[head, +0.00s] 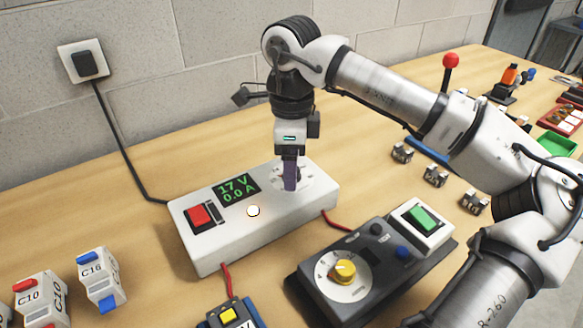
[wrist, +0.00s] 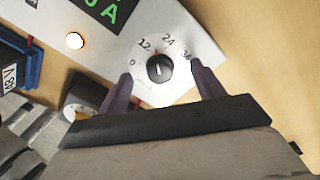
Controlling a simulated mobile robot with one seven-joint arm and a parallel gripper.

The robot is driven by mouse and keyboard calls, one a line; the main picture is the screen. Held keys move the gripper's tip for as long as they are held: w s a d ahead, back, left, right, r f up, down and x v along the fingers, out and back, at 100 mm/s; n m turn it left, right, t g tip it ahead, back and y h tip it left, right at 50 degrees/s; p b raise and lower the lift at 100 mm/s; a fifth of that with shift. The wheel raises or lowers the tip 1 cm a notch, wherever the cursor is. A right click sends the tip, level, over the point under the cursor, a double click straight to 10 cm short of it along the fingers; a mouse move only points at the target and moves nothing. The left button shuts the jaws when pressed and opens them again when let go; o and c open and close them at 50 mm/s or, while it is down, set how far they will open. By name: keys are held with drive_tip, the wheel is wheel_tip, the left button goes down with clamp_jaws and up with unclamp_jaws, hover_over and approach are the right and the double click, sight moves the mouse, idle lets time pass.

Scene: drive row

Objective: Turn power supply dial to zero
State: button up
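The white power supply (head: 250,235) stands on the bench, its green display (head: 237,188) reading 17 V and 0.0 A. Its small black dial (wrist: 160,68) shows in the wrist view on a round white scale. The dial's red mark points between 12 and 24; a 0 is at the scale's left. My gripper (head: 290,187) points down over the right end of the supply and hides the dial in the head view. In the wrist view my gripper (wrist: 161,69) is open, its purple fingers on either side of the dial with gaps visible. Their height above it is unclear.
A red switch (head: 199,216) and a white lamp (head: 253,211) are on the supply. A dark control box with a yellow knob (head: 344,271) and green switch (head: 421,218) stands in front right. Breakers (head: 98,278) stand at left. Bare bench lies left of the supply.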

drive_tip(key=c, duration=1)
drive_tip(key=n, duration=0.6)
drive_tip(key=shift+c, duration=0.2)
drive_tip(key=n, duration=0.6)
drive_tip(key=shift+n, duration=0.3)
drive_tip(key=o, duration=0.4)
drive_tip(key=shift+n, duration=0.3)
drive_tip(key=o, duration=1.3)
drive_tip(key=shift+r+p, duration=2.2)
drive_tip(key=shift+r, duration=1.35)
